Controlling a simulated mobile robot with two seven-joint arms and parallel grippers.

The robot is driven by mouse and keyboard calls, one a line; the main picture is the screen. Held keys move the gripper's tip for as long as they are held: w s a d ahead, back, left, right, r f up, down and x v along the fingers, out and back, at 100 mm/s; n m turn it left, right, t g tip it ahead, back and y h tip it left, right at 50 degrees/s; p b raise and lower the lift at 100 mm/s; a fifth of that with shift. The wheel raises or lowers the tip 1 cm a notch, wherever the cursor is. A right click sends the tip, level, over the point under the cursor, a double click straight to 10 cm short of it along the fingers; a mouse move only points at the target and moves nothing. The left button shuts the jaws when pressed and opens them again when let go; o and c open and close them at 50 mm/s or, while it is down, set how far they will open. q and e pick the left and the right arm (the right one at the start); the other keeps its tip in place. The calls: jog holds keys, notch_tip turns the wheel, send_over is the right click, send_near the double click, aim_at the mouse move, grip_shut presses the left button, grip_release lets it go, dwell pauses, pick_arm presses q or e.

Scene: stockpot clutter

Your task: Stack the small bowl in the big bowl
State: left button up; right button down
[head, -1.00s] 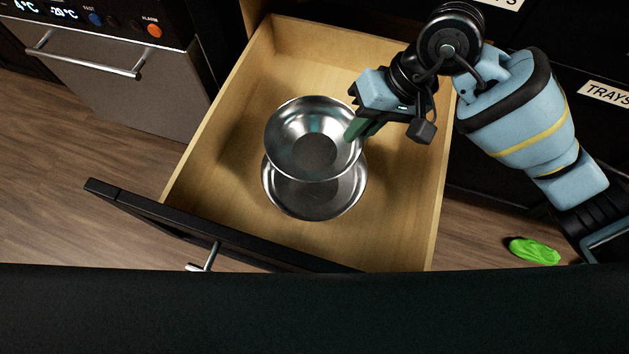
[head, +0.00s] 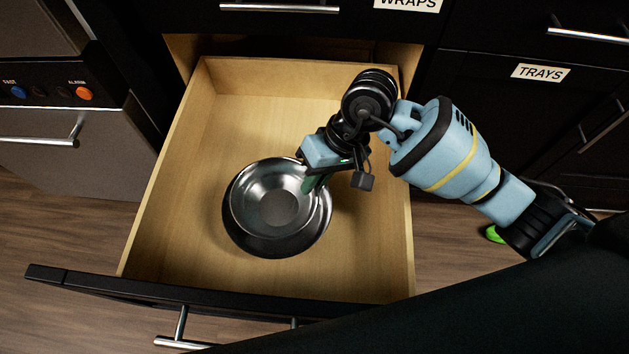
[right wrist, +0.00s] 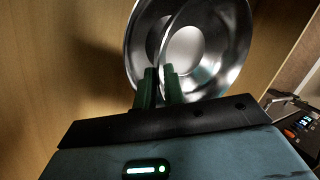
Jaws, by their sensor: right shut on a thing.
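The small bowl (head: 278,208), shiny metal, is upright over the big bowl (head: 270,248) inside an open drawer. From above, it lies within the big bowl's rim, a little off centre. I cannot tell whether it rests there or hangs just above. My right gripper (head: 313,184) is shut on the small bowl's right rim. In the right wrist view, the fingers (right wrist: 160,78) pinch the rim of the small bowl (right wrist: 215,50). Part of the big bowl (right wrist: 138,45) shows behind it. My left gripper is not in view.
A green object (head: 493,234) lies on the floor at right, partly hidden by my arm.

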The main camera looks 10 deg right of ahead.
jog(key=shift+f, duration=0.65)
jog(key=shift+f+b, duration=0.4)
jog(key=shift+b, duration=0.05)
jog(key=shift+f, duration=0.2)
jog(key=c, duration=1.8)
grip_release()
